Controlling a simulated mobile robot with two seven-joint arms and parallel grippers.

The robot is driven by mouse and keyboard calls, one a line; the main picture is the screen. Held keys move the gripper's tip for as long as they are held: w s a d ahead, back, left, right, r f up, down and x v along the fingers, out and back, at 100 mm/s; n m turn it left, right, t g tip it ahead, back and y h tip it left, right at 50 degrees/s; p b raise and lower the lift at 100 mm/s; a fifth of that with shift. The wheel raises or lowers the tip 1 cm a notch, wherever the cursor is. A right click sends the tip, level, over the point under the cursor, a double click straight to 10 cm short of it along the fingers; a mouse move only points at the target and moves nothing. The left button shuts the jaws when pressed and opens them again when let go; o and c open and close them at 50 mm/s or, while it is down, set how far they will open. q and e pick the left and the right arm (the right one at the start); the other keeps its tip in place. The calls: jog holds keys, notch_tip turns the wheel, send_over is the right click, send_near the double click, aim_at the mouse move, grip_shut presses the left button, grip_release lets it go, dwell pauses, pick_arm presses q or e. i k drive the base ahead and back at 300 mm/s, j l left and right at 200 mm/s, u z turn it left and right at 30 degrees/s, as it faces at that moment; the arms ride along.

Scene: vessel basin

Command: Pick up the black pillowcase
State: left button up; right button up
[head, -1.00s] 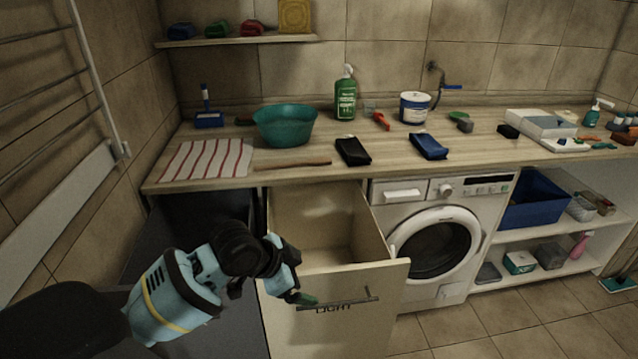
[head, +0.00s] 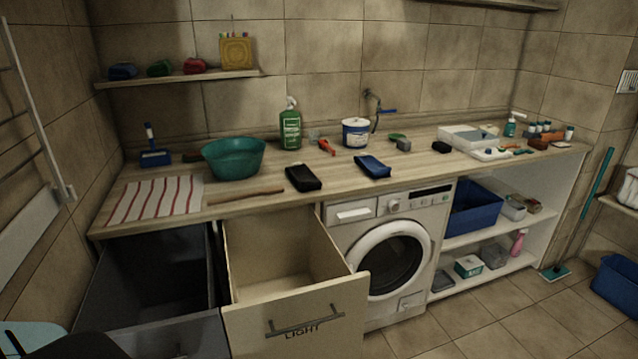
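A black folded cloth (head: 302,178), which looks like the black pillowcase, lies flat near the front edge of the wooden counter (head: 418,176). A blue folded cloth (head: 372,167) lies to its right. Only parts of my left arm show at the bottom left corner. My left gripper is out of view, and so is my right gripper. Nothing touches the black cloth.
An open drawer labelled LIGHT (head: 296,325) and an open dark bin (head: 165,335) jut out below the counter. A teal basin (head: 233,160), a striped cloth (head: 152,200) and a wooden stick (head: 246,196) lie left of the black cloth. A washing machine (head: 408,225) stands below.

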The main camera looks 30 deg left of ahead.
aim_at(301, 175)
jog(key=i+u, duration=0.1)
jog(key=u, duration=0.55)
jog(key=i+l+u, duration=0.25)
jog(key=l+u, duration=0.2)
jog(key=i+l+u, duration=0.1)
jog(key=l+u, duration=0.15)
jog(key=i+l+u, duration=0.1)
jog(key=l, duration=0.35)
jog(key=i+l+u, duration=0.1)
jog(key=l, duration=0.35)
jog(key=i+l+u, duration=0.1)
jog(key=l, duration=0.4)
jog(key=i+l+u, duration=0.1)
jog(key=l, duration=0.4)
jog(key=i+l, duration=0.1)
jog(key=l, duration=0.35)
jog(key=i+l, duration=0.1)
jog(key=l, duration=0.3)
jog(key=i+l, duration=0.1)
jog(key=l, duration=0.35)
jog(key=i+l, duration=0.1)
jog(key=l, duration=0.3)
